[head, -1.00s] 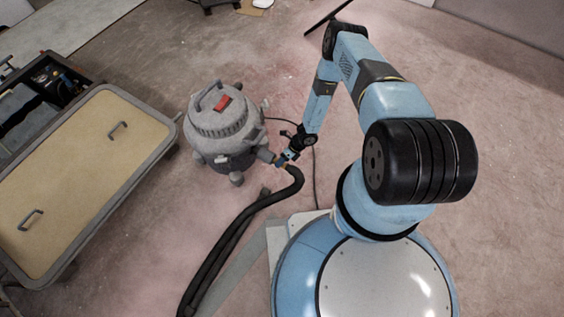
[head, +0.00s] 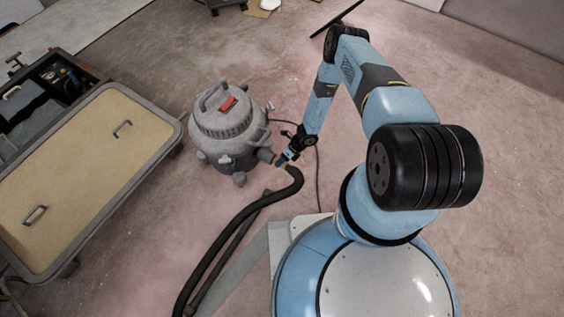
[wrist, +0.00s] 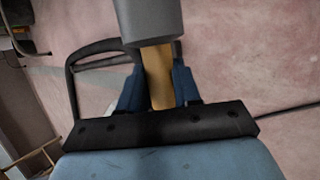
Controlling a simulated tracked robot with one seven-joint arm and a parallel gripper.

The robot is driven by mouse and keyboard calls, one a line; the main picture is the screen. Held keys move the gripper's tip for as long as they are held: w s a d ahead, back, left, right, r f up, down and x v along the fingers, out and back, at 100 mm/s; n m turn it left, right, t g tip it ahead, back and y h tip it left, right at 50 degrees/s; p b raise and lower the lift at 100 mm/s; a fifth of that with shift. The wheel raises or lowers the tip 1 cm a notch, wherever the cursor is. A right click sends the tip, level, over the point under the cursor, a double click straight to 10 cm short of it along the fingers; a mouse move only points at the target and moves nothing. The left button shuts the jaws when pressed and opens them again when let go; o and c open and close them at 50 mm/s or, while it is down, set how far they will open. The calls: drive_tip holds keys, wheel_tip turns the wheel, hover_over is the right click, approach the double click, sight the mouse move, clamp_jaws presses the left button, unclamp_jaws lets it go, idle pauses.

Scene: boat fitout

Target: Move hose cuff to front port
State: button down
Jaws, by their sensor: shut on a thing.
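The hose cuff (head: 280,162) is a small tan-orange piece at the end of a thick black hose (head: 228,228). It lines up with the grey stub port (head: 265,155) on the side of the grey vacuum (head: 222,125). My gripper (head: 285,157) is shut on the cuff. In the wrist view, the blue fingers of my gripper (wrist: 158,88) flank the tan piece (wrist: 159,78), whose upper end meets a grey cylinder (wrist: 150,20). I cannot tell how deeply they fit together.
A wheeled cart with a tan top (head: 85,175) stands left of the vacuum, beside an open toolbox (head: 45,80). A thin black cable (head: 318,180) lies on the floor behind my gripper. The floor at the right is clear.

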drive_tip(key=shift+w+a, duration=0.45)
drive_tip(key=shift+a, duration=0.15)
drive_tip(key=shift+w+a+r, duration=0.1)
drive_tip(key=shift+w+a, duration=0.05)
drive_tip(key=c, duration=1.2)
unclamp_jaws()
drive_tip(key=o, duration=0.5)
drive_tip(key=shift+d, duration=0.2)
drive_tip(key=v, duration=1.3)
drive_tip(key=shift+d+r, duration=0.15)
drive_tip(key=shift+r, duration=0.05)
